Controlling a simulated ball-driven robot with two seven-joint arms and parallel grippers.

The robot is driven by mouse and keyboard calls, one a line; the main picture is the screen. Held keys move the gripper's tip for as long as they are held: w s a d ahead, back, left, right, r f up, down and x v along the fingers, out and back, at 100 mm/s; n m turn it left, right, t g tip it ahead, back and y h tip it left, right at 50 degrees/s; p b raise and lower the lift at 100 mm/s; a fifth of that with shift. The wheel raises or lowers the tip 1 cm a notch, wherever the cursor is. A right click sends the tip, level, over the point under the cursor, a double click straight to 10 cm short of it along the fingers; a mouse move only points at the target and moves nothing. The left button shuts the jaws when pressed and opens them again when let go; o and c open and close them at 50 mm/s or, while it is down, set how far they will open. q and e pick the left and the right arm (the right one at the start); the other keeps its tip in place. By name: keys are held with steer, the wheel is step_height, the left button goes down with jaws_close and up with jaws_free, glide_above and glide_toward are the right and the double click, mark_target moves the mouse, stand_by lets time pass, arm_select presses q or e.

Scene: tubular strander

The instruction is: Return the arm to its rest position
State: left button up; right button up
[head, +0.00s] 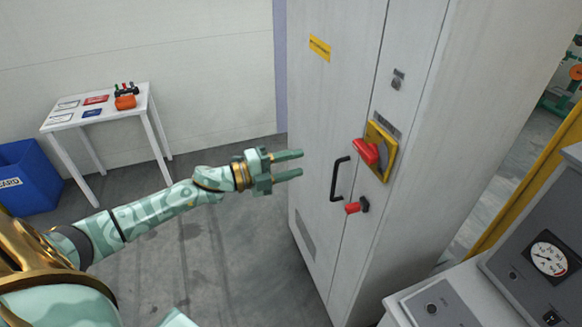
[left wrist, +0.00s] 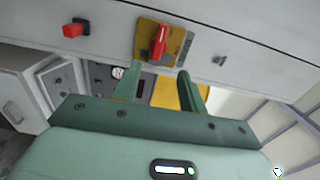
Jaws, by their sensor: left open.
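My left arm (head: 150,212) reaches in from the left in the head view, stretched toward a tall grey cabinet (head: 325,120). My left gripper (head: 288,165) is open and empty, its two green fingers apart, just in front of the cabinet's left door. In the left wrist view the open fingers (left wrist: 158,88) show with nothing between them. A red rotary switch (head: 366,152) on a yellow plate (head: 384,142) is on the cabinet, to the right of the gripper and apart from it. The switch also shows in the left wrist view (left wrist: 159,42). My right gripper is out of view.
A black door handle (head: 336,178) and a red padlock-like piece (head: 353,208) stick out from the cabinet. A white table (head: 60,122) with cards stands at the left, beside a blue bin (head: 28,175). A console with a gauge (head: 548,259) is at lower right. Floor (head: 225,245) below my arm is clear.

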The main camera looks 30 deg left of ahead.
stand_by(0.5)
